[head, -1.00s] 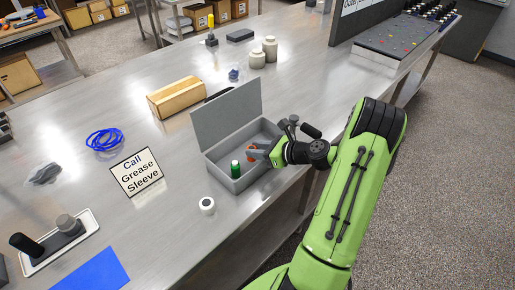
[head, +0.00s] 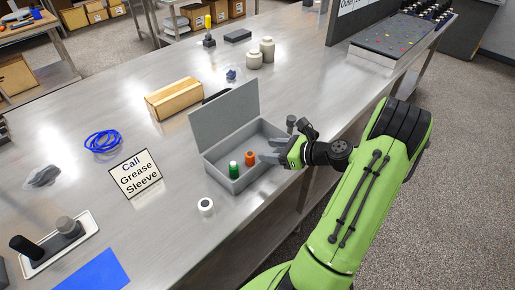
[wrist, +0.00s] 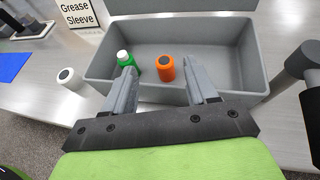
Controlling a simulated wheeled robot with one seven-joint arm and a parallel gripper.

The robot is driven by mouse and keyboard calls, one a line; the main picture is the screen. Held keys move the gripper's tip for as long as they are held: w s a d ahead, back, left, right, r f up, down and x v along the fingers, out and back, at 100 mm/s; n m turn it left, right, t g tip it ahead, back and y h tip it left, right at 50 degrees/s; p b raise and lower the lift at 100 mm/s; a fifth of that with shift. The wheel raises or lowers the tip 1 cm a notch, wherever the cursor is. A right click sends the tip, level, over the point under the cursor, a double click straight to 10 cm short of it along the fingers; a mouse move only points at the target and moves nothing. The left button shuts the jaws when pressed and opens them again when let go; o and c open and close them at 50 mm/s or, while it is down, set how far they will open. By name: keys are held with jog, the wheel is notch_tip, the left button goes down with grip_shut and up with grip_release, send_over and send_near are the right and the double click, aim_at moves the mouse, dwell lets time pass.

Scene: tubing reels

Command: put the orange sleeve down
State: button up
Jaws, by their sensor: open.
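The orange sleeve (head: 250,158) stands upright in the grey box (head: 209,170), just right of a green sleeve (head: 233,169). In the wrist view the orange sleeve (wrist: 165,68) shows its dark top opening, and the green sleeve (wrist: 126,60) has a white top and is partly hidden by a finger. My gripper (head: 266,156) is open and empty at the box's right side, beside the orange sleeve. In the wrist view its two fingers (wrist: 160,80) point into the box, apart from each other, with the orange sleeve between and slightly beyond the tips.
The box's raised lid (head: 225,115) stands at its back. A white sleeve (head: 206,206) stands on the table in front of the box. The table left of the box has free room.

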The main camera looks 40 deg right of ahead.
jog(key=v, duration=0.5)
jog(key=a+r+n+g+h, duration=0.1)
jog(key=a+r+n+g, duration=0.25)
jog(key=a+n, duration=0.55)
jog(key=a+r+n+g+h, duration=0.1)
jog(key=a+r+n+g, duration=0.25)
jog(key=a+n, duration=0.55)
jog(key=s+a+r+n+h, duration=0.1)
jog(key=s+a+r+n, duration=0.2)
jog(key=s+n, duration=0.3)
jog(key=s+a+r+n+h, duration=0.2)
jog(key=s+a+n, duration=0.2)
jog(key=s+n, duration=0.3)
jog(key=shift+s+r+p, duration=0.3)
jog(key=shift+s+r, duration=0.1)
jog(key=shift+s, duration=0.05)
jog(key=shift+a, duration=0.15)
